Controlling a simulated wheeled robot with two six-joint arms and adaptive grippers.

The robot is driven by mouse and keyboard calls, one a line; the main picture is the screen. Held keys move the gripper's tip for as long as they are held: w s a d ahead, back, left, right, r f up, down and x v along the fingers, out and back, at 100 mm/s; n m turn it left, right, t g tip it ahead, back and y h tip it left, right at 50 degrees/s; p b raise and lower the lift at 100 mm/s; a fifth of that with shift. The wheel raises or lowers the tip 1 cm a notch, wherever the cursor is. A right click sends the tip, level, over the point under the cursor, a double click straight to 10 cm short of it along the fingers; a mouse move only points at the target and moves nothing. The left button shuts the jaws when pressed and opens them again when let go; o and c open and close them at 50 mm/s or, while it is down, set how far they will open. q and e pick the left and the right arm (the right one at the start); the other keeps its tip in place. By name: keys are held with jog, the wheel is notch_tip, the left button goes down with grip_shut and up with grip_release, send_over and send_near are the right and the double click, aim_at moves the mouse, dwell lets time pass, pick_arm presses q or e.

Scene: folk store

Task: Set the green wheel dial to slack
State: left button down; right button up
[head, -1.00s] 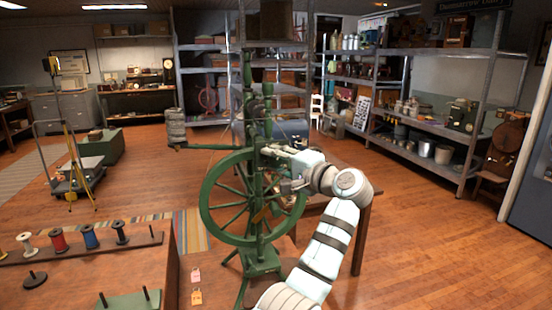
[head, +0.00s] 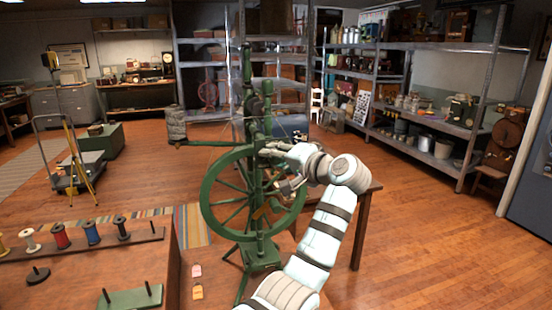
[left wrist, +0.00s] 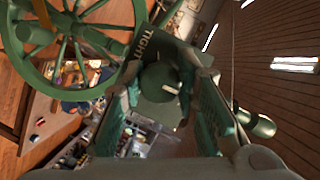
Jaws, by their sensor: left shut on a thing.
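The green spinning wheel (head: 207,205) stands upright in the middle of the head view. Its spoked wheel also shows at the upper left of the left wrist view (left wrist: 137,15). A round dark green dial (left wrist: 157,76) with a short white mark sits between my left fingers in the left wrist view. A plate beside it reads "TIGHT" (left wrist: 149,42); no slack label is readable. My left gripper (head: 268,152) reaches the wheel's upright from the right and is shut on the dial. The dial is hidden behind the gripper in the head view. My right gripper is not in view.
A wooden table (head: 140,255) at the lower left holds a rack with several thread spools (head: 92,233). Pink and yellow tags (head: 197,290) lie near the wheel's base. A small wooden table (head: 366,215) stands right behind my arm. Open floor (head: 430,240) lies to the right.

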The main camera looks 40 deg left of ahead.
pick_arm(q)
jog(key=shift+r, duration=0.1)
jog(key=c, duration=1.2)
grip_release()
jog(key=v, duration=1.2)
jog(key=shift+s, duration=0.1)
jog(key=shift+a, duration=0.15)
